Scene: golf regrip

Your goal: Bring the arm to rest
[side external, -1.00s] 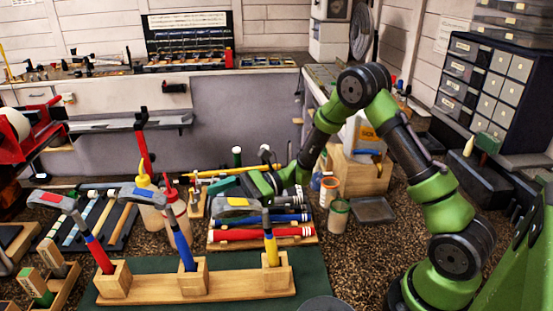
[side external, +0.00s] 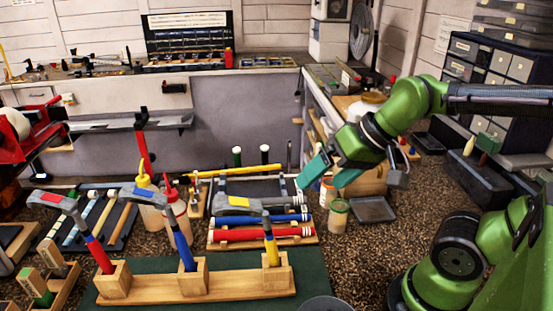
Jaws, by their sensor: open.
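My gripper (side external: 328,182) has two teal fingers that are apart, with nothing visible between them. It hangs in the air right of the grip rack, in front of the small jars. Three golf clubs stand head-up in a wooden block stand (side external: 232,285) on the green mat. The left club has a red grip (side external: 98,254), the middle one a blue grip (side external: 184,252), and the right one a yellow grip (side external: 271,250). A wooden rack holds a red grip (side external: 262,233) and a blue grip (side external: 275,219) lying flat.
Squeeze bottles (side external: 176,218) stand left of the rack. A green-lidded jar (side external: 339,215) and a dark tray (side external: 373,209) sit below and right of my gripper. A drawer cabinet (side external: 515,68) stands at the back right. Speckled bench between the tray and my base is clear.

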